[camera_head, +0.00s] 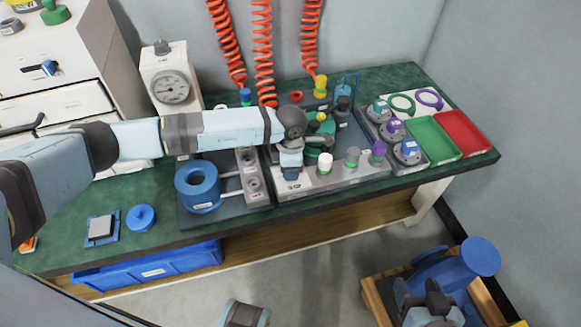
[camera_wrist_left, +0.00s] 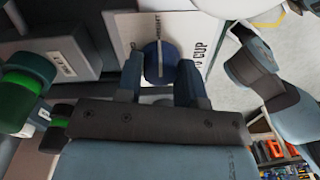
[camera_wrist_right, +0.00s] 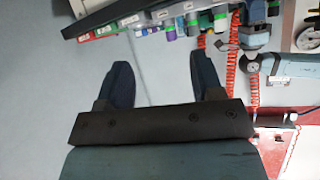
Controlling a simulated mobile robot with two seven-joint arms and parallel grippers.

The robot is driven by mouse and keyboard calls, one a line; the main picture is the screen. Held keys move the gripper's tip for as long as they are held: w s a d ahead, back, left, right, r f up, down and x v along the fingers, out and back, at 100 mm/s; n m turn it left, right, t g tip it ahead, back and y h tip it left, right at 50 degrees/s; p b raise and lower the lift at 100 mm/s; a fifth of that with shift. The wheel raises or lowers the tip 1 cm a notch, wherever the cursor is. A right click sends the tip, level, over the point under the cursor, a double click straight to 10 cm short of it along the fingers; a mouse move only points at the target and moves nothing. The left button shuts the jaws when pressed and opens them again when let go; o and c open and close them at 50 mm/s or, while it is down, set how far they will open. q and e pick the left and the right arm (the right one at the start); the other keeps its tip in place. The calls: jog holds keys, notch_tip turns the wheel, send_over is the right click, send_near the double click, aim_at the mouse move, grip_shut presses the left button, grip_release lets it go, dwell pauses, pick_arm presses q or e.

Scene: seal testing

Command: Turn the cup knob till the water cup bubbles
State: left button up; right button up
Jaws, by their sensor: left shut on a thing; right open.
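The cup knob (camera_wrist_left: 153,62) is a round blue knob with a pale pointer line, on a white plate (camera_wrist_left: 125,30) lettered "CUP" in the left wrist view. My left gripper (camera_wrist_left: 160,78) has a finger on each side of the knob and is shut on it. In the head view my left gripper (camera_head: 291,174) is over the bench's middle and hides the knob. I cannot make out the water cup for certain. My right gripper (camera_head: 430,298) is low at the right, off the bench; in the right wrist view it (camera_wrist_right: 157,80) is open and empty.
A blue ring-shaped part (camera_head: 200,188) stands left of the left gripper. White (camera_head: 325,163) and purple (camera_head: 378,152) capped fittings stand close to its right. Green (camera_head: 433,139) and red (camera_head: 463,133) trays lie at the right. Red coiled hoses (camera_head: 263,50) hang behind. A dial gauge (camera_head: 172,88) stands back left.

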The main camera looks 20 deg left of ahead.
pick_arm(q)
jog(key=o, duration=0.9)
jog(key=shift+r, duration=0.15)
jog(key=shift+r, duration=0.35)
jog(key=r, duration=0.4)
jog(key=r+p, duration=0.1)
jog(key=r, duration=0.3)
jog(key=r+p, duration=0.1)
jog(key=r, duration=0.4)
jog(key=shift+w+a, duration=0.1)
jog(key=shift+w, duration=0.15)
pick_arm(e)
jog(key=shift+d, duration=0.2)
jog(key=shift+r, duration=0.1)
